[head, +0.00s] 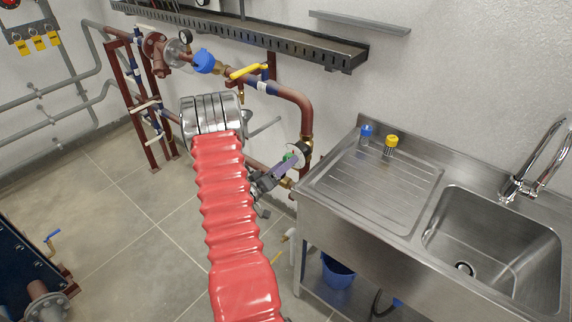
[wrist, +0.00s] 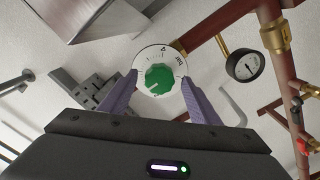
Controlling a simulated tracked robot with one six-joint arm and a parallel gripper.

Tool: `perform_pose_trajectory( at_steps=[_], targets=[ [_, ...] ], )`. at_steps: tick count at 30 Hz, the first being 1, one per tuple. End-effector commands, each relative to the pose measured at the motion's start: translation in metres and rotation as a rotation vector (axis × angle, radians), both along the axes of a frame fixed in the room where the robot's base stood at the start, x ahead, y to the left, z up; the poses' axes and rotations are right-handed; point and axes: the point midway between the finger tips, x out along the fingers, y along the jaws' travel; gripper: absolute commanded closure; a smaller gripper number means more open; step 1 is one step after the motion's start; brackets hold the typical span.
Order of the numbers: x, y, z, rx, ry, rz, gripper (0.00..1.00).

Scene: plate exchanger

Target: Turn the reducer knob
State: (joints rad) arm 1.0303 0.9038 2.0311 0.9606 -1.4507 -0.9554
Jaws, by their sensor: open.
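The reducer knob (wrist: 160,79) is a green ridged knob on a white round dial with black markings. In the wrist view it sits between the two purple fingers of my gripper (wrist: 160,92), with the dial behind the fingertips. Gaps show between the knob and both fingers, so the gripper is open. In the head view the gripper (head: 284,168) is at the dial, beside the copper-coloured pipe, and only a small part of the green knob (head: 288,156) shows.
A pressure gauge (wrist: 245,65) and reddish pipes stand close to the right in the wrist view. In the head view, a steel sink unit (head: 335,214) stands right of the gripper. A yellow-handled valve (head: 249,71) is on the pipe above. Open floor lies left.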

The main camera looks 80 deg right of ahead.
Motion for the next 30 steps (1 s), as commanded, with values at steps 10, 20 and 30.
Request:
perform_pose_trajectory(
  at_steps=[10, 20, 30],
  targets=[
    [0.024, 0.051, -0.001, 0.002, 0.0, 0.005, 0.43],
    [0.043, 0.098, -0.001, 0.002, 0.0, 0.004, 0.43],
    [0.05, 0.117, -0.001, 0.001, 0.0, 0.001, 0.43]
  ],
)
